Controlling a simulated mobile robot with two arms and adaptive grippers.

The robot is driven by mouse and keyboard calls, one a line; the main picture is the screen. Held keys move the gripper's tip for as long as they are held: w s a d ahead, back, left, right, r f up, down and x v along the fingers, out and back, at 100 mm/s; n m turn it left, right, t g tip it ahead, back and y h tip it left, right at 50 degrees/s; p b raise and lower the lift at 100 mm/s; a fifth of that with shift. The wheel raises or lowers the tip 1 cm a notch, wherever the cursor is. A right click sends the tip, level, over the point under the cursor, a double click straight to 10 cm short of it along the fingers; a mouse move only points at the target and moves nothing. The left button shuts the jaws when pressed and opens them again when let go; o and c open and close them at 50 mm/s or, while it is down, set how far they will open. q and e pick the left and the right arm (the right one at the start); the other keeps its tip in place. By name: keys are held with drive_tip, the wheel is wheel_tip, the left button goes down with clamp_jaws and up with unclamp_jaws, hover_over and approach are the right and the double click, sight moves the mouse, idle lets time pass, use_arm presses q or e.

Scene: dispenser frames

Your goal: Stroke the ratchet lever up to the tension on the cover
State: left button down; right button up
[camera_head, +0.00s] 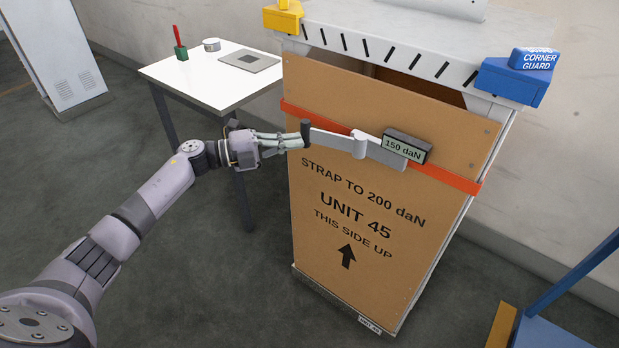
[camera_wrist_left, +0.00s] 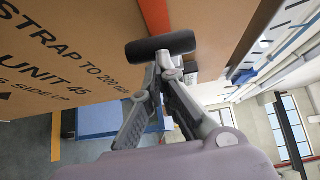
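The ratchet lever (camera_head: 331,139) is a pale flat bar with an upright black grip (camera_head: 306,132) at its left end. Its ratchet (camera_head: 359,144) sits on the orange strap (camera_head: 459,181) across the brown cover (camera_head: 306,233). The display (camera_head: 404,147) on the ratchet reads 150 daN; the cover print says to strap to 200 daN. My left gripper (camera_head: 300,140) is at the grip from the left. In the left wrist view its fingers (camera_wrist_left: 160,68) come together at the black grip (camera_wrist_left: 161,45), which lies across their tips and appears to touch them. My right gripper is not in view.
A blue corner guard (camera_head: 513,82) and a yellow one (camera_head: 282,18) sit on the top edge of the unit. A white table (camera_head: 204,84) with small items stands behind my left arm. A blue frame (camera_head: 570,280) is at the lower right. Open floor lies front left.

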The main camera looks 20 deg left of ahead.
use_arm(q)
drive_tip(key=shift+w, duration=0.25)
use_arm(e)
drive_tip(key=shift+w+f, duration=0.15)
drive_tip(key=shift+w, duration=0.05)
use_arm(q)
drive_tip(key=shift+a, duration=0.1)
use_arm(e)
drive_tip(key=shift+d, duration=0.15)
use_arm(q)
drive_tip(key=v, duration=1.2)
idle(1.7)
